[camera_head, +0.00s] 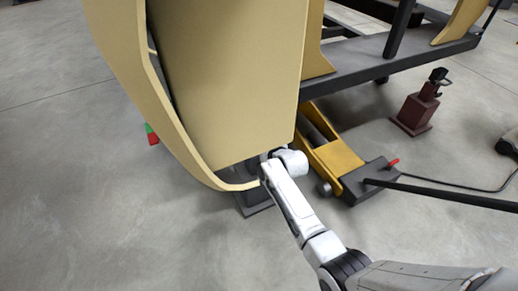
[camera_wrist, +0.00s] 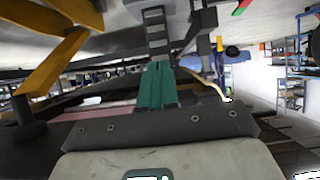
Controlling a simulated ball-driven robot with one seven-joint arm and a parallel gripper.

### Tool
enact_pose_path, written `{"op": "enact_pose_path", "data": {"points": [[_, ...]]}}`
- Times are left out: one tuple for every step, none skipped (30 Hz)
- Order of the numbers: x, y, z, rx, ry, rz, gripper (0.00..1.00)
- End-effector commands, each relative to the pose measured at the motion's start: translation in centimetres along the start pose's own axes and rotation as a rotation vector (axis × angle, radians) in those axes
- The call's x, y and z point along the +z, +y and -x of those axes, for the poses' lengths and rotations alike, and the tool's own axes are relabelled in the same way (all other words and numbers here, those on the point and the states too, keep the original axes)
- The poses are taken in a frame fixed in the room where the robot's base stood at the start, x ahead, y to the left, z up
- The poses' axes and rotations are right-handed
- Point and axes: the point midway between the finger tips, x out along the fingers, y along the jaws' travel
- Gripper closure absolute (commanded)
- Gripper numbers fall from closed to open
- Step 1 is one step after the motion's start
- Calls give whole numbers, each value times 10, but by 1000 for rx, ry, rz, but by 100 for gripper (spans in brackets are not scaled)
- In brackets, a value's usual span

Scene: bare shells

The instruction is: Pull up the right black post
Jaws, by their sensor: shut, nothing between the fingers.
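A dark red stand (camera_head: 413,114) with a black post (camera_head: 433,84) on top stands on the floor at the right in the head view. A dark grey base (camera_head: 256,203) shows under the tan shell's lower edge, behind my arm; anything above it is mostly hidden. My white arm reaches to that lower edge, and my gripper is hidden there in the head view.
A large tan shell (camera_head: 225,75) overhangs my arm's end. A dark frame (camera_head: 385,52) extends right. A yellow floor jack (camera_head: 335,155) stands beside my arm, its black handle (camera_head: 440,193) crossing to the right. A red and green object (camera_head: 151,134) lies left.

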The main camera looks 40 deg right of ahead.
Motion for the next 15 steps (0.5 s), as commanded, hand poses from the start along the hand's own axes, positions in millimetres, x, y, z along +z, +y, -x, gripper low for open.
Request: {"op": "enact_pose_path", "data": {"points": [[0,0,1,0,0,0,100],[0,0,2,0,0,0,100],[0,0,4,0,0,0,100],[1,0,7,0,0,0,100],[2,0,9,0,0,0,100],[4,0,13,0,-1,-1,100],[5,0,15,0,-2,-1,100],[7,0,18,0,-2,0,100],[8,0,21,-1,-2,0,100],[10,0,23,-1,-2,0,100],[11,0,26,0,-2,0,100],[12,0,29,0,-2,0,100],[14,0,31,0,-1,0,100],[15,0,33,0,-1,0,100],[18,0,36,0,-2,0,100]]}}
